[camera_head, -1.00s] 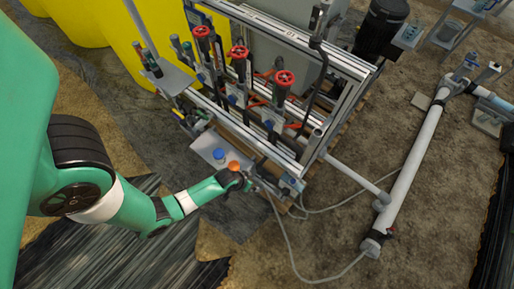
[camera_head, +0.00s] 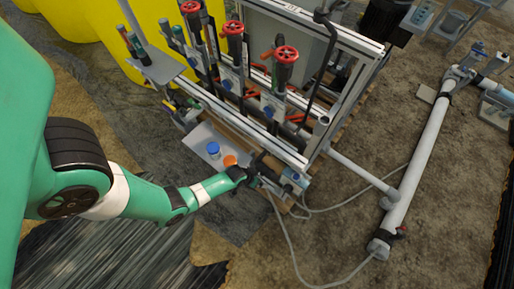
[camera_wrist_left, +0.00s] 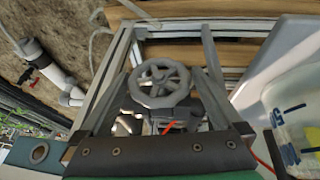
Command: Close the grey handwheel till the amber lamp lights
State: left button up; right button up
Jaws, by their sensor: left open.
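The grey handwheel (camera_wrist_left: 160,83), a spoked ring, shows in the left wrist view, just past my left gripper (camera_wrist_left: 163,92). Its two fingers stand apart, one on each side of the wheel. I cannot tell whether they touch the rim. In the head view my left gripper (camera_head: 262,175) is at the front lower corner of the skid, where the grey wheel is too small or hidden to make out. I cannot make out an amber lamp in either view. My right gripper is not in view.
Red handwheels (camera_head: 286,53) stand on the skid frame (camera_head: 345,90) above the gripper. A tray (camera_head: 196,138) with a blue-capped bottle (camera_head: 213,149) and an orange cap (camera_head: 230,161) sits left of it. A grey hose (camera_head: 288,240) and white pipe (camera_head: 412,185) lie to the right.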

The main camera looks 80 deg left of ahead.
pick_arm(q)
jog(key=shift+c, duration=0.4)
jog(key=c, duration=1)
jog(key=shift+d, duration=0.1)
